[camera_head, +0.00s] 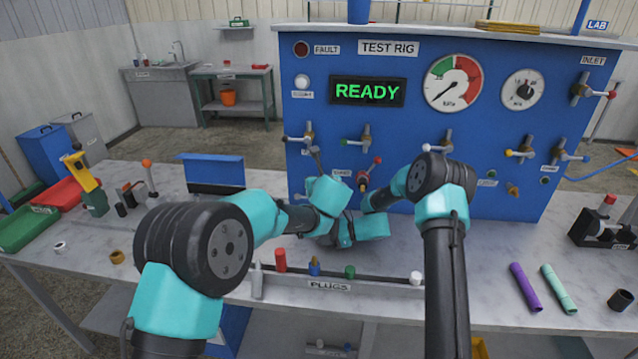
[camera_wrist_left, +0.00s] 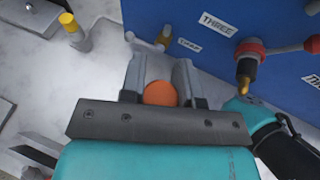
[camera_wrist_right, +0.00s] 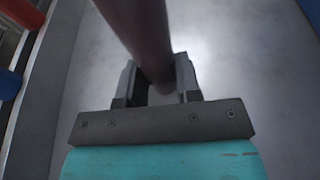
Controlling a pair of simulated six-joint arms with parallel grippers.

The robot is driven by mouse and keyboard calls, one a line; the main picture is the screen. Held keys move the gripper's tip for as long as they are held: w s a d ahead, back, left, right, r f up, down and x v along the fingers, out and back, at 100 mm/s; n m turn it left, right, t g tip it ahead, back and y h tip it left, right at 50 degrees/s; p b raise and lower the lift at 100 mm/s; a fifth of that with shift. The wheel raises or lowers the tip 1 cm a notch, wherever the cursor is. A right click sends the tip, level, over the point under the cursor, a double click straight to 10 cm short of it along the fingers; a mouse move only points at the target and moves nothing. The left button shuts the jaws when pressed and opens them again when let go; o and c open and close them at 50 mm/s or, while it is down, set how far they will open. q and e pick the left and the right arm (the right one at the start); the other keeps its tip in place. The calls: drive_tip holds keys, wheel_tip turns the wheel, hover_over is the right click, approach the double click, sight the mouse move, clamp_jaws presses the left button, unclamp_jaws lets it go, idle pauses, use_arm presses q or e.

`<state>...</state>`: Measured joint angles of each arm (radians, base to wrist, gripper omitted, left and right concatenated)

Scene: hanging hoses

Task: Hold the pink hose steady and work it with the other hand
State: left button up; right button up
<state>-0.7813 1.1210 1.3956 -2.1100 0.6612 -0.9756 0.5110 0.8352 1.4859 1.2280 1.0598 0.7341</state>
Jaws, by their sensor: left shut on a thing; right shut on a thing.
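My left gripper (camera_wrist_left: 160,75) is shut on a rounded orange thing (camera_wrist_left: 160,94) in the left wrist view, in front of the blue panel. Only its rounded end shows, so I cannot tell what it is. My right gripper (camera_wrist_right: 158,78) is shut on a dusky reddish-pink tube (camera_wrist_right: 140,30) in the right wrist view. It looks like the pink hose; it runs up out of the picture, and its lower end shows pale between the fingers. In the head view both wrists meet low before the panel, and my arms hide the hose.
The blue test rig (camera_head: 420,130) has valves with brass nozzles along its front. A plug rack (camera_head: 345,290) stands at the bench's front edge. A purple hose (camera_head: 525,287) and a mint hose (camera_head: 558,290) lie at right. A red tray (camera_head: 58,194) and green tray (camera_head: 28,228) are at left.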

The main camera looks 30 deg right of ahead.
use_arm(q)
drive_tip(key=shift+r, duration=1.45)
use_arm(e)
drive_tip(key=o, duration=0.8)
drive_tip(key=v, duration=1.2)
drive_tip(key=shift+r, duration=0.1)
